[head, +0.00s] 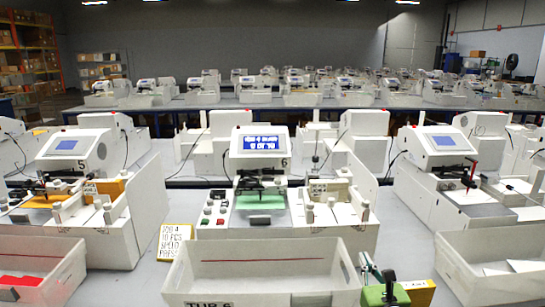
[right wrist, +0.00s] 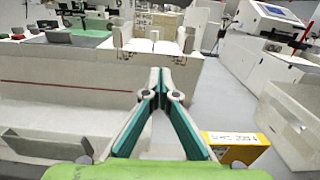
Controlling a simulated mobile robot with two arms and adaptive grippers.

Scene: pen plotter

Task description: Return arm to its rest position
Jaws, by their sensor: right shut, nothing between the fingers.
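My right gripper (head: 374,266) is low at the front of the head view, just right of the white front tub. In the right wrist view its fingers (right wrist: 160,72) meet at the tips, with nothing between them. The middle plotter (head: 262,147), marked 6, has a lit blue screen and a green piece (head: 261,202) on its bed. My gripper is apart from the plotter, in front of its right side. My left gripper is not in view.
The white tub (head: 240,250) stands before the middle plotter, beside my right gripper. A yellow box (head: 419,291) is close on the gripper's right. Another tub (head: 490,262) stands farther right. A job card (head: 175,242) leans at the left. Grey table shows between the tubs.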

